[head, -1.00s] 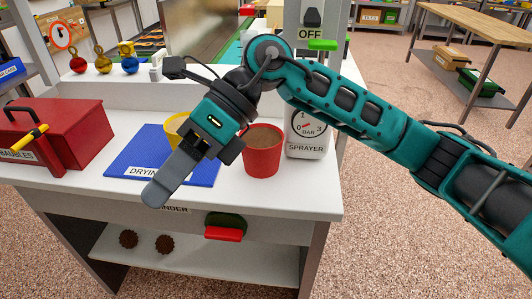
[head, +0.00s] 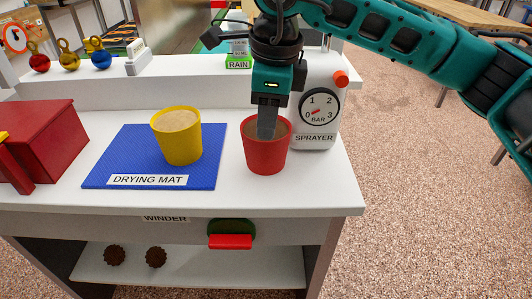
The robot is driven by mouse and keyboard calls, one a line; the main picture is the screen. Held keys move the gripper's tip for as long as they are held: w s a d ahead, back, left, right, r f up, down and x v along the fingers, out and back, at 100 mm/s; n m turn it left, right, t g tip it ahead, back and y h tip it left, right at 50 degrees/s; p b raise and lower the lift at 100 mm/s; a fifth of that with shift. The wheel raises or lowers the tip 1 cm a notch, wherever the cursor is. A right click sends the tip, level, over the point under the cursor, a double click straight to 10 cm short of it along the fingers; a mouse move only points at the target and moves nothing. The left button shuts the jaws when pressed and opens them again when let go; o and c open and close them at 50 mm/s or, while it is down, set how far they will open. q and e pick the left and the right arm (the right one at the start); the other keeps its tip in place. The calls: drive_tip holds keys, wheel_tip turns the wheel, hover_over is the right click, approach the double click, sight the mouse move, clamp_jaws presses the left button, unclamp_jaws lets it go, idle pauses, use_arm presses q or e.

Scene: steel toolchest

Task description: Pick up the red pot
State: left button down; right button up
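The red pot (head: 266,160) stands upright on the white bench top, filled with brown soil, just right of the blue drying mat. My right gripper (head: 267,132) points straight down over it, its dark finger overlapping the pot's opening. I see the fingers edge-on, so I cannot tell whether they are apart or whether they touch the pot. My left gripper is not in view.
A yellow pot (head: 182,146) stands on the drying mat (head: 110,165). A white sprayer (head: 315,140) with a gauge stands close behind and right of the red pot. A red box (head: 45,140) is at left. Baubles (head: 70,60) line the back ledge.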

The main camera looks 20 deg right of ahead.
sight(264, 144)
drive_tip(key=f, duration=0.2)
drive_tip(key=f+b, duration=0.1)
drive_tip(key=f, duration=0.1)
drive_tip(key=w+f, duration=0.1)
drive_tip(key=f, duration=0.1)
drive_tip(key=shift+w+f, duration=0.1)
drive_tip(key=shift+f, duration=0.25)
drive_tip(key=shift+a, duration=0.1)
clamp_jaws()
drive_tip(key=shift+r, duration=0.1)
idle(0.9)
